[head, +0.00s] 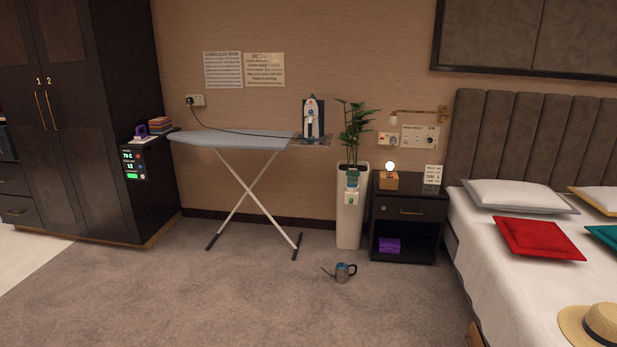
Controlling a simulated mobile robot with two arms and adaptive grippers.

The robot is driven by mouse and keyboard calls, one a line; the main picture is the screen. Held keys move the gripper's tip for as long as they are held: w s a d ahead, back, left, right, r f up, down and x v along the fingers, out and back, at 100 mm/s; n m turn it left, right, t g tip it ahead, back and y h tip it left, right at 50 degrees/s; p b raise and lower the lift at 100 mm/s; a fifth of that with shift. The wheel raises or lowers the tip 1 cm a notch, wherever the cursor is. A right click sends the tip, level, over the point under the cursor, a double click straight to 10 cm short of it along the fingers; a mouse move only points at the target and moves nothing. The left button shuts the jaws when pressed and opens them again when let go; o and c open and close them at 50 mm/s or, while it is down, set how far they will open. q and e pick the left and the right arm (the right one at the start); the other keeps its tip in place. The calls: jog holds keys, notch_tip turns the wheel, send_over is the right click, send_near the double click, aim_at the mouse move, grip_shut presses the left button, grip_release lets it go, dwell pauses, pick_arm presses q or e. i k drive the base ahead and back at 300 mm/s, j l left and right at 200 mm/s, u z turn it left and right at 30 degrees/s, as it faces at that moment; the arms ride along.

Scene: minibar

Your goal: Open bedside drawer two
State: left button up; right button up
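A dark bedside table (437,228) stands against the wall between the tall white planter and the bed. Its upper drawer (409,209) looks shut and has a brass-coloured handle (411,212). Below it is an open shelf with a purple box (389,245). A small lit lamp (389,175) and a white card (433,174) stand on top. I cannot read a "two" label on the drawer. Neither of my grippers is in the head view.
The bed (500,260) borders the table on the right. The white planter (349,215) stands close on its left. An ironing board (235,139) and dark wardrobe (110,190) are further left. The foreground carpet is clear.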

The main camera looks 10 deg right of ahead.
aim_at(395, 207)
jog(key=i+l+z, duration=0.1)
jog(key=i+z, duration=0.25)
jog(key=i, duration=0.6)
jog(key=i+j+z, duration=0.15)
jog(key=i+z, duration=0.25)
jog(key=i, duration=0.55)
